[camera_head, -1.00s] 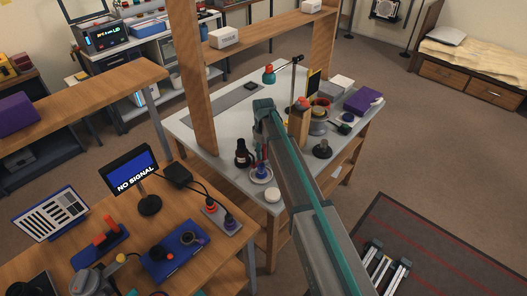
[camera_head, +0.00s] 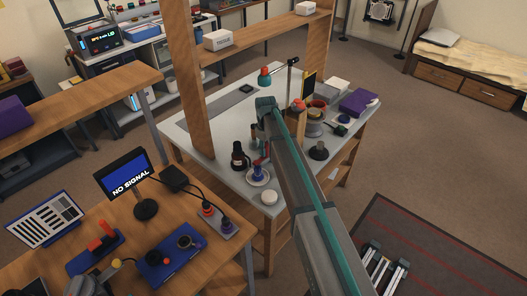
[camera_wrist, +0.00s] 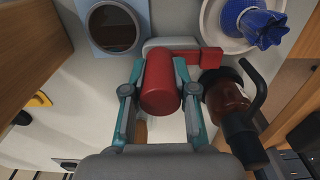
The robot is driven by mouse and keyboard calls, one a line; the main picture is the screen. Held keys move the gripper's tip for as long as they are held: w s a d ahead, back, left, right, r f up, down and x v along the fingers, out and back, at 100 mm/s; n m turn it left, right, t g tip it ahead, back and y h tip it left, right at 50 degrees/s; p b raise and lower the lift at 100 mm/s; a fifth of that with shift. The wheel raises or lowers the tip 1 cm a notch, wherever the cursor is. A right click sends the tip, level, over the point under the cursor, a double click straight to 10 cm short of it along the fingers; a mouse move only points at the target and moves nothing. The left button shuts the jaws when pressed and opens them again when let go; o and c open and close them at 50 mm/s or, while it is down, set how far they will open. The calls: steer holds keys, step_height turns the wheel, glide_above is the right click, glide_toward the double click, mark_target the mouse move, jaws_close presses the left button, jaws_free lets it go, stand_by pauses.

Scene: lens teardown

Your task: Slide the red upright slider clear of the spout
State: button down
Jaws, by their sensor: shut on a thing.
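The red upright slider (camera_wrist: 160,88) is a red cylinder, and in the wrist view it stands between the two teal fingers of my gripper (camera_wrist: 159,70). The gripper is shut on it. A red bar (camera_wrist: 206,60) reaches from beside it to the right, toward a dark bottle (camera_wrist: 232,95) with a curved black handle or tube. I cannot tell which part is the spout or whether the bar touches the bottle. In the head view the bottle (camera_head: 240,157) stands on the white table, and my arm hides most of the gripper.
A blue fluted piece (camera_wrist: 258,26) stands on a white saucer (camera_wrist: 212,22) close to the bottle. A grey-blue block with a dark round opening (camera_wrist: 113,28) lies at the upper left. A wooden post (camera_head: 184,95) rises at the table's left side. The white table (camera_head: 215,125) has bare room left of the bottle.

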steer(key=c, duration=0.9)
jaws_free()
step_height(320, 180, up, 12)
steer(key=shift+r, duration=0.1)
